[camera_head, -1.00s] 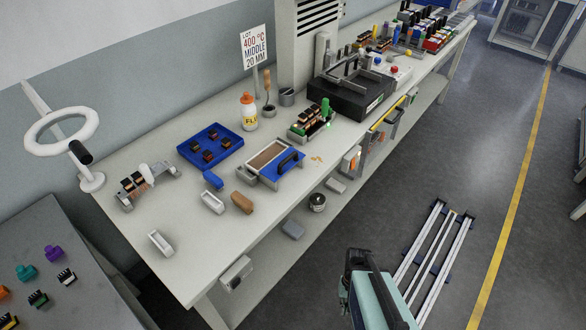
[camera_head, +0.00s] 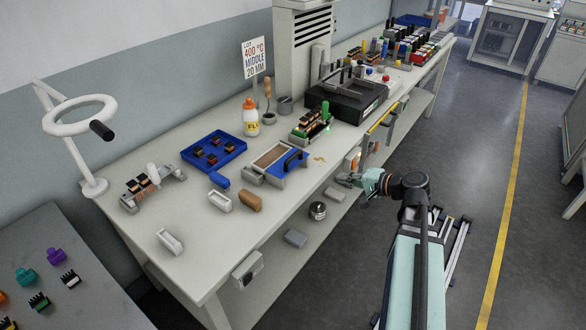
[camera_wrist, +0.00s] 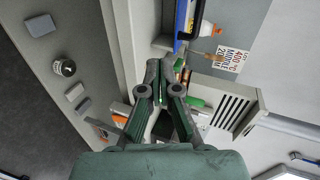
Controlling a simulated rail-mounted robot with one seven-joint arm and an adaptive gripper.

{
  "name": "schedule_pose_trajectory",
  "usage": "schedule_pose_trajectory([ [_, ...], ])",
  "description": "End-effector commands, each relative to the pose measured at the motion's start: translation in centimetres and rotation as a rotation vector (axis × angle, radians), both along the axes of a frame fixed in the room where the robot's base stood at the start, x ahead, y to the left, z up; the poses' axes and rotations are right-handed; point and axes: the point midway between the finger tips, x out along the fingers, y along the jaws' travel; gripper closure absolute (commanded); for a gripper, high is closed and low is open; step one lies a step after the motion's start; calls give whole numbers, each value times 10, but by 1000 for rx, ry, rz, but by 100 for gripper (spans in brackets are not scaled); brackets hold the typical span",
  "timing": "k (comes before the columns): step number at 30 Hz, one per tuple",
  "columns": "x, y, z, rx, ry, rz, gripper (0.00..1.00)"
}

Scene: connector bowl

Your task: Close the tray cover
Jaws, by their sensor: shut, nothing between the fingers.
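The tray (camera_head: 254,179) is a pale metal box near the front edge of the bench in the head view. Its blue cover (camera_head: 283,167) with a black handle (camera_head: 295,158) sits over the right part. The brown inside (camera_head: 270,156) shows at the left, so the cover stands partly open. My gripper (camera_head: 344,181) is shut and empty, to the right of the tray and off the bench's front edge, apart from the cover. In the wrist view its fingers (camera_wrist: 168,72) point toward the bench, and a blue strip shows at the top edge.
A blue bin (camera_head: 213,152) with several connectors lies left of the tray. A brown block (camera_head: 248,202) and a white holder (camera_head: 220,201) lie in front. A glue bottle (camera_head: 251,122) and a fixture with a green handle (camera_head: 312,122) stand behind. The shelf below holds loose items.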

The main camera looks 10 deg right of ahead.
Motion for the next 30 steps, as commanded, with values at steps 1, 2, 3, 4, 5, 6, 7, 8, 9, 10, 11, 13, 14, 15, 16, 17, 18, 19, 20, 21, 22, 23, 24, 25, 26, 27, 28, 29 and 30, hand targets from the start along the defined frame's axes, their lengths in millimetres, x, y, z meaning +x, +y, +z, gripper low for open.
schedule_pose_trajectory([
  [1,4,3,15,45,-29,0,100],
  [2,6,4,20,71,-42,0,100],
  [3,7,6,26,102,-56,-1,100],
  [4,7,7,29,120,-64,-1,100],
  [5,8,8,33,135,-71,-2,100],
  [6,9,9,35,149,-77,-2,100],
  [7,9,10,37,157,-81,-2,100],
  [8,10,11,38,162,-83,-2,100],
  [9,12,12,38,166,-84,-2,100],
  [10,14,14,38,166,-83,-2,100],
  [11,15,16,38,166,-82,-2,100],
  [13,21,21,36,165,-81,-1,100],
  [14,24,24,35,165,-81,0,100],
  [15,29,29,34,165,-80,0,100],
  [16,32,32,33,165,-80,0,100],
  [17,36,35,32,165,-80,1,100],
  [18,42,41,31,165,-80,1,100],
  [19,46,45,30,165,-80,1,100],
  [20,51,49,29,165,-80,2,100],
  [21,57,54,27,166,-79,0,100],
  [22,61,58,26,166,-79,1,100],
  [23,65,63,24,165,-79,0,100],
  [24,70,68,23,166,-79,0,100],
  [25,74,71,22,165,-80,1,100],
  [26,78,75,21,165,-80,1,100],
  [27,83,80,19,164,-79,1,100],
  [28,86,83,19,164,-79,1,100],
  [29,89,86,18,164,-80,0,100],
  [30,93,90,16,163,-79,0,100],
])
